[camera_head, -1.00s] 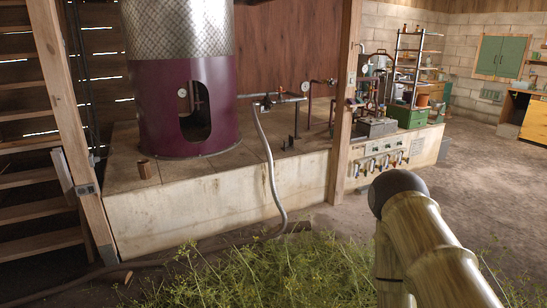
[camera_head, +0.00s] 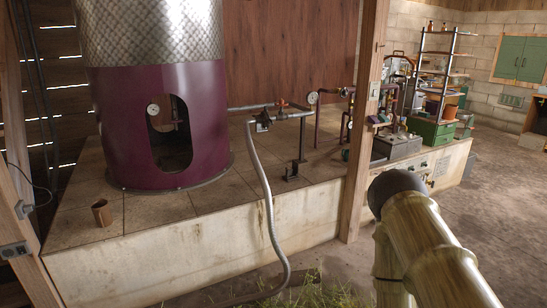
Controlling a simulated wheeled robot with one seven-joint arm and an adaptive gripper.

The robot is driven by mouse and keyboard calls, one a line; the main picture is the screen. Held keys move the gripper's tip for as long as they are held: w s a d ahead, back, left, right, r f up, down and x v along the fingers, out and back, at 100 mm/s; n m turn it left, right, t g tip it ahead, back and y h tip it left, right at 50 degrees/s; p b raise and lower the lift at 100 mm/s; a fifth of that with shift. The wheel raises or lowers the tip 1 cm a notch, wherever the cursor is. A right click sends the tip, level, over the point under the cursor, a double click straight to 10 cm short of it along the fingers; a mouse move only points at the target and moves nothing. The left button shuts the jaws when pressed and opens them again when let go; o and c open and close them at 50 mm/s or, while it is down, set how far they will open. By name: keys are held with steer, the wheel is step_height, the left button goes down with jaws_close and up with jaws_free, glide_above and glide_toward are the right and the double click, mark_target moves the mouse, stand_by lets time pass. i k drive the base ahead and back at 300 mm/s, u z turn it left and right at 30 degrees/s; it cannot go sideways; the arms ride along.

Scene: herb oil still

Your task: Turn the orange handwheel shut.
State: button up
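An orange-red handwheel (camera_head: 282,103) sits on the pipe to the right of the maroon still (camera_head: 200,110), above the concrete plinth. It is small in view, and I cannot tell how far it is turned. A grey hose (camera_head: 262,185) hangs from the fitting beside it down to the floor. My arm (camera_head: 425,240) shows at the lower right, well apart from the handwheel. My gripper is not in view.
A wooden post (camera_head: 364,120) stands right of the pipework, at the plinth (camera_head: 190,250) edge. A pressure gauge (camera_head: 312,97) is on the pipe. A small brown cup (camera_head: 102,212) stands on the plinth. Shelves (camera_head: 440,75) and a green box (camera_head: 432,131) are farther right. Bare floor (camera_head: 490,210) lies at right.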

mark_target(281, 103)
steer(key=u, duration=0.05)
steer(key=i, duration=3.1)
steer(key=u, duration=0.65)
